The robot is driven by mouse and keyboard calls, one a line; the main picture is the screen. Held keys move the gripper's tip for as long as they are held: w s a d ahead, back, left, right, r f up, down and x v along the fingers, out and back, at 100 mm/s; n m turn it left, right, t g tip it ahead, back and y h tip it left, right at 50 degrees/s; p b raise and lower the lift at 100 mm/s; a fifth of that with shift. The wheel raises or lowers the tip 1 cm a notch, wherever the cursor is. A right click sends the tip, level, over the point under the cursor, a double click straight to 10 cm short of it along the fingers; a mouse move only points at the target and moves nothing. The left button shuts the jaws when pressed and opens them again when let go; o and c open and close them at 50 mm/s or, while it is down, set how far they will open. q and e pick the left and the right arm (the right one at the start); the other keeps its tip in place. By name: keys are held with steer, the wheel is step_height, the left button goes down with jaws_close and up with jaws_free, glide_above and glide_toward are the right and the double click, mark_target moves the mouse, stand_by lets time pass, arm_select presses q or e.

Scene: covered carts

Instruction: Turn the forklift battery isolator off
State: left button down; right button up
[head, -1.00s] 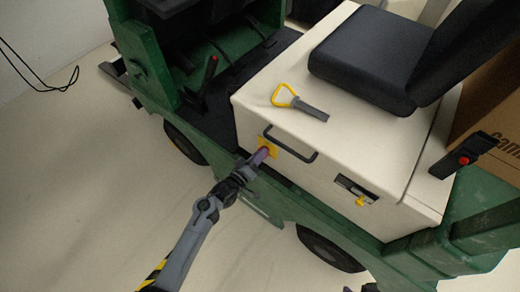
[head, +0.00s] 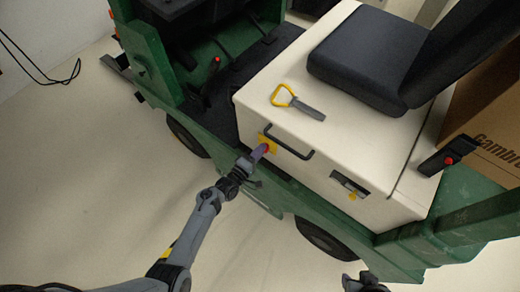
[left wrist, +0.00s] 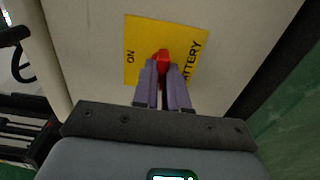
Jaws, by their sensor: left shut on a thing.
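The battery isolator is a red key handle (left wrist: 164,57) on a yellow plate (left wrist: 140,40) lettered "ON" and "BATTERY" in the left wrist view. The yellow plate (head: 268,141) sits on the white side panel of the forklift's seat box. My left gripper (left wrist: 163,72) is shut on the red handle, its purple fingers on either side of it. In the head view the left gripper (head: 262,150) reaches the plate from the front left and hides most of the handle. My right gripper (head: 362,284) shows only partly at the bottom edge, clear of the forklift.
A black bar handle (head: 290,148) stands out from the panel just right of the plate. A yellow-handled grey tool (head: 297,101) lies on the white cover (head: 290,75). A slot with a yellow latch (head: 350,187) is further right. A cardboard box (head: 490,130) stands behind.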

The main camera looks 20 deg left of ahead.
stand_by(0.5)
arm_select(q)
steer(key=c, duration=1.2)
jaws_free()
steer(key=shift+o, duration=0.2)
steer(key=p+v, duration=0.2)
steer(key=v, duration=0.8)
steer(key=shift+s, duration=0.4)
steer(key=shift+a, duration=0.1)
